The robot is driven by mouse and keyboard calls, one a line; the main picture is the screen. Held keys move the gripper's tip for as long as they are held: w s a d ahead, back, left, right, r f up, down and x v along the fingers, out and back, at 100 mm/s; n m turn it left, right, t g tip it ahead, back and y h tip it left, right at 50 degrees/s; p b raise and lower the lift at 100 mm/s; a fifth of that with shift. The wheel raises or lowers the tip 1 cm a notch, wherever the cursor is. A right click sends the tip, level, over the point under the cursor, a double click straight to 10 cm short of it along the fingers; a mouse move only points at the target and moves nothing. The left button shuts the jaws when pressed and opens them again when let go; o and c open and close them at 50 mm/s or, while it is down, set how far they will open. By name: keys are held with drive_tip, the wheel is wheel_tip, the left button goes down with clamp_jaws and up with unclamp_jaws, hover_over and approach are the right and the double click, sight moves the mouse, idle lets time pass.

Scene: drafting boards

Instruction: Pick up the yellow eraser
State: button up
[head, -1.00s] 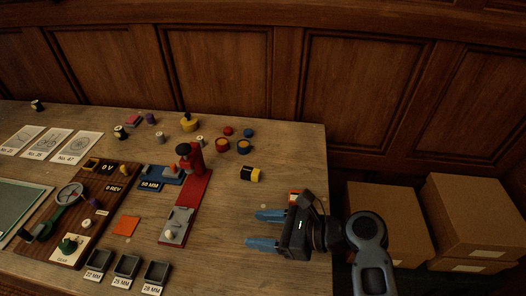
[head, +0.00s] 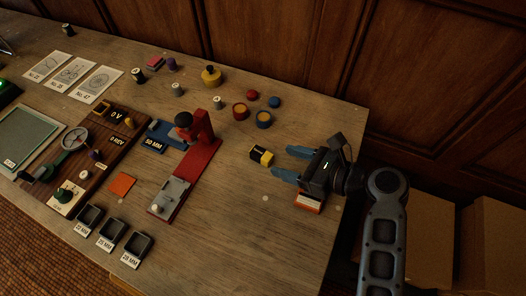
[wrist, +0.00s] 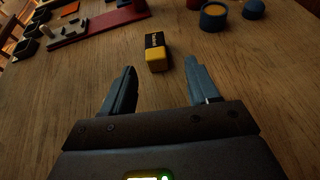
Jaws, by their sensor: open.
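The yellow eraser (head: 262,156) lies on the wooden table, with a black sleeve around part of it. In the wrist view the eraser (wrist: 156,58) lies ahead of the fingertips, roughly midway between their lines, with its yellow end toward me. My gripper (head: 282,162) is open and empty, its two blue fingers pointing left toward the eraser. In the wrist view my gripper (wrist: 161,76) shows a wide gap between the fingers, with bare wood between them. The eraser is apart from both fingers.
A red stand (head: 192,165) stands left of the eraser. Red (head: 240,111) and blue (head: 264,119) round pots stand behind it. An orange-and-white box (head: 309,203) is by my gripper. Small labelled trays (head: 134,249) line the front left. The table right of the stand is mostly clear.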

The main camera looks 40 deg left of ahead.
sight(271, 159)
drive_tip(key=shift+s+x, duration=0.2)
drive_tip(key=shift+x, duration=1.95)
clamp_jaws()
